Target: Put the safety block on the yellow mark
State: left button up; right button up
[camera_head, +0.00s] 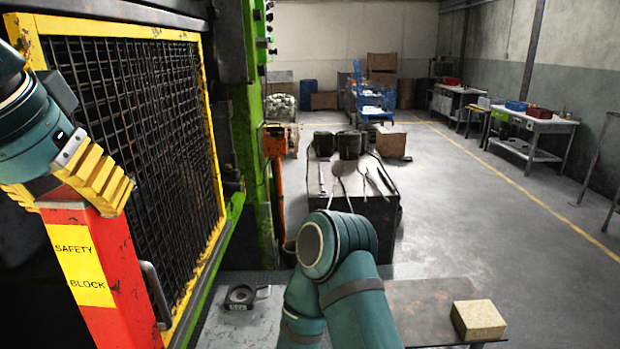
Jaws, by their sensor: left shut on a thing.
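The safety block (128,285) is a tall red post with a yellow "SAFETY BLOCK" label and a grey handle on its right side. It stands upright at the lower left, and its lower end is cut off by the picture's edge. My left gripper (98,185), with yellow ridged fingers, is shut on the top of the block. My right arm shows at the bottom centre, but its gripper is not in view. I cannot make out the yellow mark.
A yellow-framed mesh guard (140,110) stands right behind the block, beside the green press column (250,130). A dark bench (350,190) with tongs is ahead. A tan block (478,320) lies on a low table at the lower right.

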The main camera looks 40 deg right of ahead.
pick_arm(q)
jog(key=s+d+r, duration=0.1)
jog(key=s+d, duration=1.1)
jog(key=s, duration=0.1)
jog(key=shift+r+p, duration=0.3)
pick_arm(e)
jog(key=shift+s+a+r, duration=0.25)
jog(key=shift+a+r, duration=0.4)
dwell(1.4)
pick_arm(q)
jog(key=shift+w+a, duration=0.1)
